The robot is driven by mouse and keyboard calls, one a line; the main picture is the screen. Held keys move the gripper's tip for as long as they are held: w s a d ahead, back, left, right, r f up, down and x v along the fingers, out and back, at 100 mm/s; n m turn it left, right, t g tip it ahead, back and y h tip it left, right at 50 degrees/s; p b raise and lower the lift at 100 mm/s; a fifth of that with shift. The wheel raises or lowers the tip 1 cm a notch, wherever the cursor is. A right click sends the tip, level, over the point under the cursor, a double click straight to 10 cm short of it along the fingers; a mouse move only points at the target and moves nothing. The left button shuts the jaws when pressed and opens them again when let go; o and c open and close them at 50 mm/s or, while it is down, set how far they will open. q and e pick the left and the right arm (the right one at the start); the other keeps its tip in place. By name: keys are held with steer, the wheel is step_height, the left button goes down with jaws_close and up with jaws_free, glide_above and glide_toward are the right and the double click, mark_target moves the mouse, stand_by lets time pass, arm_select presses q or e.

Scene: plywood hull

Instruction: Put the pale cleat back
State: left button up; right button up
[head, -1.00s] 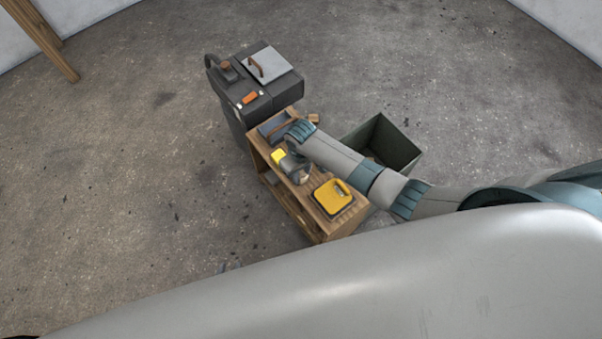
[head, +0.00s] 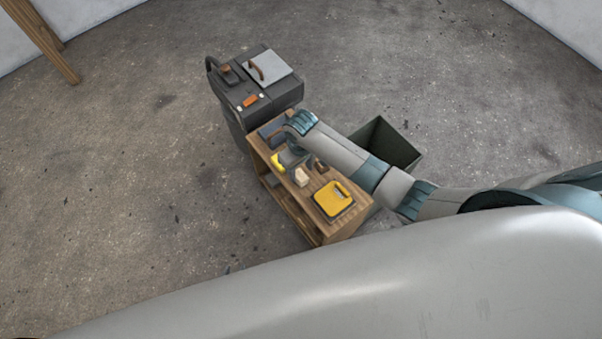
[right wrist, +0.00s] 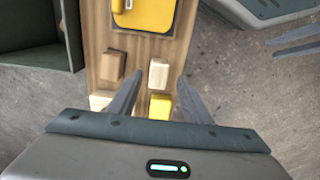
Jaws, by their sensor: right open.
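A pale wooden block (head: 301,176), which looks like the pale cleat, stands on the narrow wooden bench (head: 316,232). In the right wrist view this block (right wrist: 158,73) appears between the fingertips of my right gripper (right wrist: 159,80), with gaps on both sides. My right gripper is open and empty; its height above the block is unclear. A second pale block (right wrist: 101,100) lies left of the fingers, partly hidden by my gripper. A brown block (head: 321,166) and a yellow block (head: 278,163) are nearby. What seems to be my left gripper (right wrist: 285,42) shows at the right edge, its prongs apart.
A yellow case (head: 334,200) lies on the bench's near end. A dark green open bin (head: 398,146) stands right of the bench. A dark machine (head: 262,101) with a grey lid stands at the far end. Bare concrete floor lies left.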

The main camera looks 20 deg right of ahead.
mark_target(301, 176)
arm_select(q)
steer(key=shift+s+a+f+g, duration=0.15)
steer(key=shift+s+a+f, duration=0.15)
steer(key=shift+s, duration=0.3)
steer(key=shift+s+a+f+g, duration=0.15)
steer(key=shift+s+f, duration=0.2)
steer(key=shift+s, duration=0.2)
arm_select(e)
step_height(301, 176, up, 7)
steer(key=shift+f, duration=0.15)
arm_select(q)
steer(key=shift+w+a, duration=0.1)
steer(key=shift+a, duration=0.05)
